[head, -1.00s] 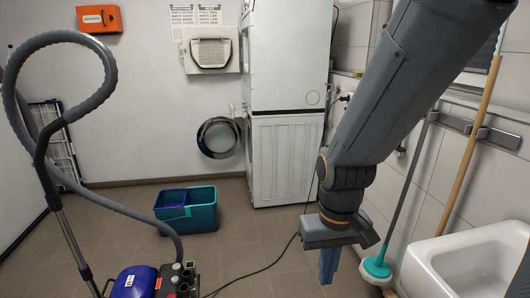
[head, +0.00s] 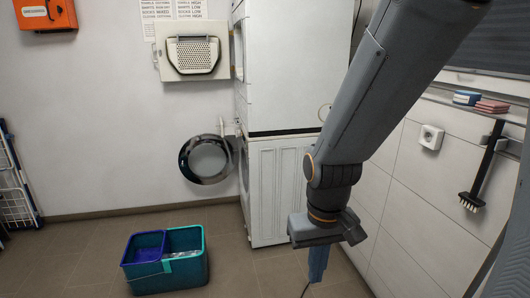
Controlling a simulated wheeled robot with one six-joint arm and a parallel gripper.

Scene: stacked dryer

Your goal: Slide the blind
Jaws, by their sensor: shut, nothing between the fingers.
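A dark grey panel with fine horizontal lines (head: 490,52), which looks like the blind, fills part of the upper right edge above a light sill. Only its lower left part shows; its top and right side are out of view. My gripper (head: 318,264) hangs pointing down in the lower middle, in front of the white machines and well to the left of and below the blind. Its fingers are shut, with nothing held. It does not touch the blind.
Stacked white machines (head: 282,190) stand behind my arm, the lower one with its round door (head: 205,158) open. A teal and blue bucket (head: 165,285) is on the floor. Sponges (head: 467,98) lie on the sill; a black brush (head: 486,165) hangs below. Floor shows around the bucket.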

